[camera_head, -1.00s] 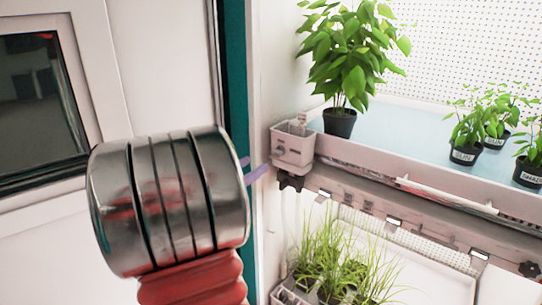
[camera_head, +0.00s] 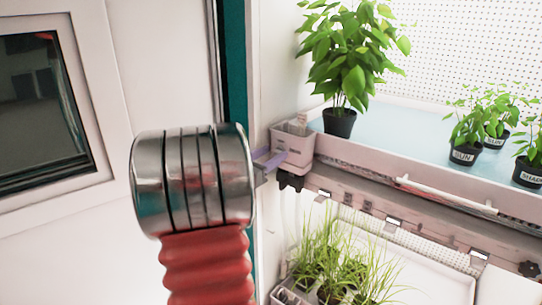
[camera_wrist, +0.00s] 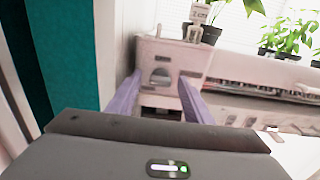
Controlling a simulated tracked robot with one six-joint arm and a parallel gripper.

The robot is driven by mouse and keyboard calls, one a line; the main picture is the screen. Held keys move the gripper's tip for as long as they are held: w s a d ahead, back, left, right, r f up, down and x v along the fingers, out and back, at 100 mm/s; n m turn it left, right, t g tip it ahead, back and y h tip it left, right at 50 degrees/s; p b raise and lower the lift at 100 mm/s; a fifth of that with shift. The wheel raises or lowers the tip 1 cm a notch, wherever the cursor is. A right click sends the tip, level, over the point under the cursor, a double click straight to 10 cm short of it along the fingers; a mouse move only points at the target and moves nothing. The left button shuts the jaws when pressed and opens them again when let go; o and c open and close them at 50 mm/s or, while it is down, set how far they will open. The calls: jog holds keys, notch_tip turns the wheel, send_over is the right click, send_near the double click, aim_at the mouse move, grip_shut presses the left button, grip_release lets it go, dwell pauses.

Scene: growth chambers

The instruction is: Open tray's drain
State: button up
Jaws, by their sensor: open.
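The tray (camera_head: 400,165) is the upper light-coloured growing tray, with a pale blue bed. A small grey drain box (camera_head: 296,146) sits at its left corner; it also shows in the wrist view (camera_wrist: 170,54). My gripper (camera_wrist: 157,84) is open, with one purple finger on each side of the knob in the picture. I cannot tell whether the fingers touch it. In the head view my gripper (camera_head: 269,161) is at the box's front left, and the knob is hidden.
A tall leafy plant (camera_head: 340,121) stands in a black pot by the box, with several small pots (camera_head: 465,154) to the right. A black fitting (camera_head: 290,181) hangs under the box. A lower tray (camera_head: 440,268) holds grassy plants. A chamber wall edge is close on the left.

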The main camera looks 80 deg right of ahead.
jog(key=shift+c, duration=0.4)
jog(key=c, duration=1)
jog(key=shift+m, duration=0.5)
jog(key=m, duration=0.3)
jog(key=shift+s, duration=0.15)
jog(key=m, duration=0.5)
jog(key=shift+s+a+f, duration=0.1)
jog(key=m, duration=0.4)
jog(key=shift+f+m, duration=0.1)
jog(key=shift+m, duration=0.2)
jog(key=shift+s+f+m, duration=0.1)
jog(key=shift+f+m, duration=0.1)
jog(key=shift+m, duration=2.1)
